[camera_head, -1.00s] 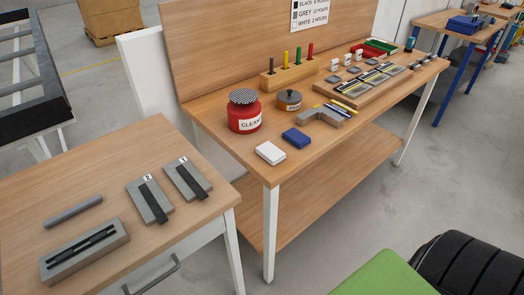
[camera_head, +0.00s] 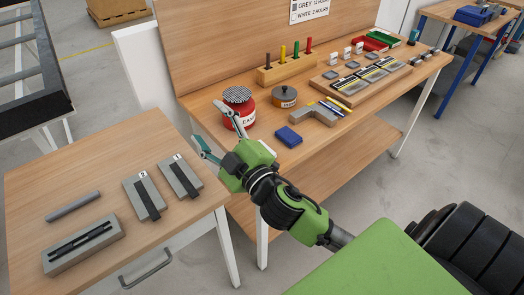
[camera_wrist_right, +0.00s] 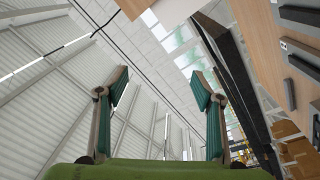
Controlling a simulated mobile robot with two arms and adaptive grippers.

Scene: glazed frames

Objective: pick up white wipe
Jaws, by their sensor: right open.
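The white wipe is mostly hidden behind my right gripper in the head view; only a small pale edge of the white wipe (camera_head: 268,147) shows near the bench's front left corner. My right gripper (camera_head: 207,122) is open and empty, raised in front of that corner, with its fingers pointing up and to the left. In the right wrist view the fingers of my right gripper (camera_wrist_right: 160,78) are spread with nothing between them. The blue wipe (camera_head: 289,136) lies on the bench just right of the gripper. My left gripper is not in view.
A red jar (camera_head: 240,106) with a checked lid stands behind the gripper, beside a round grey tin (camera_head: 285,97). A grey angled block (camera_head: 316,113) lies to the right. A lower table (camera_head: 40,190) at left holds grey blocks and a rod. A gap separates the tables.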

